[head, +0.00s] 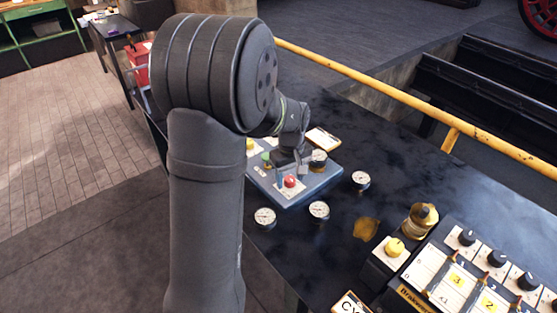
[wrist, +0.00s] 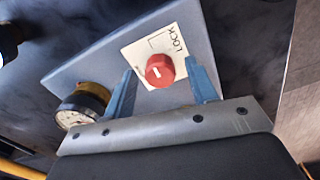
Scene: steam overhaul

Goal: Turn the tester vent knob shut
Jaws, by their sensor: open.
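The tester is a blue-grey slab (head: 313,190) on the dark bench. A red knob (head: 289,181) stands on a white plate on it. The wrist view shows this red knob (wrist: 160,70) with a white pointer mark, and the word LOCK printed on its plate (wrist: 178,40). No vent label is readable. A green knob (head: 266,158) is partly visible beside my arm. My gripper (head: 301,166) is over the slab. In the wrist view my gripper (wrist: 161,72) is open, with one finger on each side of the red knob; contact cannot be told.
A brass-rimmed gauge (wrist: 82,108) sits on the tester near one finger. Loose gauges (head: 319,210) lie on the bench around the slab. A brass fitting (head: 422,218) and a panel with black knobs (head: 497,258) stand at right. A yellow rail (head: 400,99) runs behind the bench.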

